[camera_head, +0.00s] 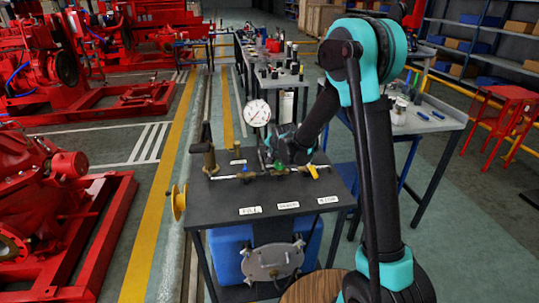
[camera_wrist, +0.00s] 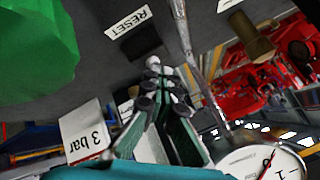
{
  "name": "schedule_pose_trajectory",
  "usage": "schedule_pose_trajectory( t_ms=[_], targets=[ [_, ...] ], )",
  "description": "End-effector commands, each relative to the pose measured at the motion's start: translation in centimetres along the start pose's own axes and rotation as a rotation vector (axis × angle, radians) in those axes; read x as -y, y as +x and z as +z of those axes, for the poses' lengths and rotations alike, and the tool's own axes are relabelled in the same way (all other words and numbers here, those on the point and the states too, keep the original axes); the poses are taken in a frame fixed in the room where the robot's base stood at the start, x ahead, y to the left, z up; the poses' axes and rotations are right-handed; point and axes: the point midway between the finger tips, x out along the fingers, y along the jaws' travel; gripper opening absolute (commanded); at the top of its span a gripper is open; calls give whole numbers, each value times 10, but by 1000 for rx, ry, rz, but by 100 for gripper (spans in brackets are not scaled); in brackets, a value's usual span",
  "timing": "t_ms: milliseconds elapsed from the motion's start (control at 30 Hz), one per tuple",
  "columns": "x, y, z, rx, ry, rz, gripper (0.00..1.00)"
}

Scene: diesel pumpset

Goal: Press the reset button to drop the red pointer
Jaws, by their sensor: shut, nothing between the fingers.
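The round white gauge (camera_head: 258,113) stands at the back of the dark bench top. Part of its dial, with a red pointer, shows at the lower right of the wrist view (camera_wrist: 265,165). A white RESET label (camera_wrist: 128,22) lies on the dark surface beyond my fingertips. My gripper (camera_wrist: 158,66) is shut and empty, its tips close to the dark area beside that label. In the head view my gripper (camera_head: 280,150) is low over the bench, right of the gauge. The reset button is not clearly seen; my fingers may hide it. I cannot tell whether they touch it.
A pipe with a yellow handle (camera_head: 312,171) crosses the bench (camera_head: 225,200). A large green object (camera_wrist: 35,45) is close at the wrist view's left, above a "3 bar" sign (camera_wrist: 85,130). A brass fitting (camera_wrist: 250,38) stands beyond. Red machines (camera_head: 50,210) fill the left.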

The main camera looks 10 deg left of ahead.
Motion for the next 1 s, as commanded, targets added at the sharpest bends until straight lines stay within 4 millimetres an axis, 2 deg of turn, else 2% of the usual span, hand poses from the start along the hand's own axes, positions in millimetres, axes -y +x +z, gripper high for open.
schedule_pose_trajectory(
  t_ms=[433, 767, 1000],
  targets=[
    [9, -12, -9, 0, 0, 0, 0],
    [9, -13, -9, 0, 0, 0, 0],
    [18, -25, -18, 0, 0, 0, 0]
  ],
)
